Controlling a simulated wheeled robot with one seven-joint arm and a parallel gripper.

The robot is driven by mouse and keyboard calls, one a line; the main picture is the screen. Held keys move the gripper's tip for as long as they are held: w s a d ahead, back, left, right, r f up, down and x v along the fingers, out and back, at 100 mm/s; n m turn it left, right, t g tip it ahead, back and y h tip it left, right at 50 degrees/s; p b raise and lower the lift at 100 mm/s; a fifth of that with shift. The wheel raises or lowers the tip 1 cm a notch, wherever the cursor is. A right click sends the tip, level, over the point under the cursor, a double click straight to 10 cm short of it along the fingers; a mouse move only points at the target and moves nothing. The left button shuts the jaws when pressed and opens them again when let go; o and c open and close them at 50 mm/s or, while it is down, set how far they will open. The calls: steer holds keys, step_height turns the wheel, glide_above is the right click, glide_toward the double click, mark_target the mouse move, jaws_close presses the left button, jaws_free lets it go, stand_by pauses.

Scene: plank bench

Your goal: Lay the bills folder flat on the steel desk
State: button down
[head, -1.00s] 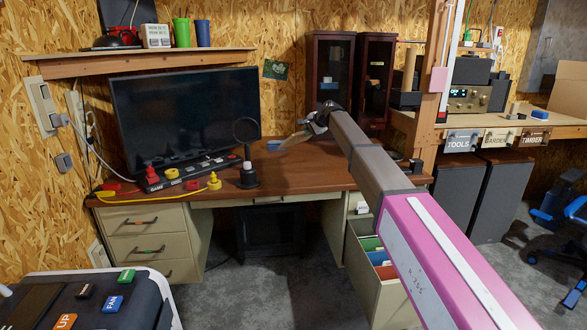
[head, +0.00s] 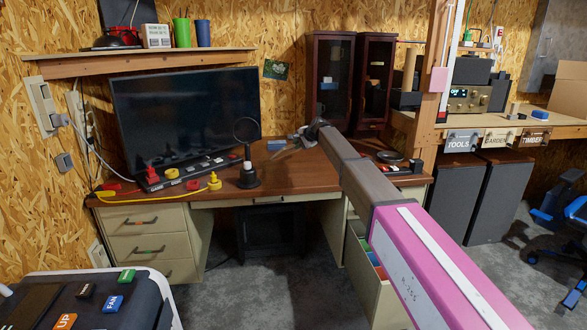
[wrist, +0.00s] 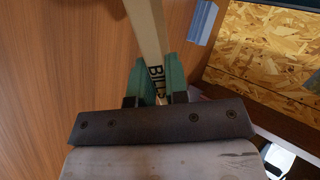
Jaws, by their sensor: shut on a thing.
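My gripper (wrist: 157,88) is shut on the tan bills folder (wrist: 147,25), between green fingertips in the wrist view. The folder shows as a narrow strip with part of its "BILLS" lettering by the fingers, so it appears edge-on to the wrist camera. In the head view my gripper (head: 303,138) is over the back middle of the desk, partly hidden by my arm; the folder is hard to make out there. The steel desk (head: 300,183) has a brown top and pale drawer units; its top (wrist: 60,70) fills the wrist view's left side. I cannot tell whether the folder touches it.
A monitor (head: 185,120), magnifier stand (head: 248,178) and power strip (head: 200,168) occupy the left. A small blue object (head: 276,145) lies near my gripper. Dark cabinets (head: 330,78) stand behind. A black disc (head: 390,157) lies right. An open file drawer (head: 368,290) juts out below.

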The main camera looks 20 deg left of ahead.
steer(key=shift+f, duration=1.8)
steer(key=c, duration=1.3)
jaws_free()
steer(key=v, duration=0.8)
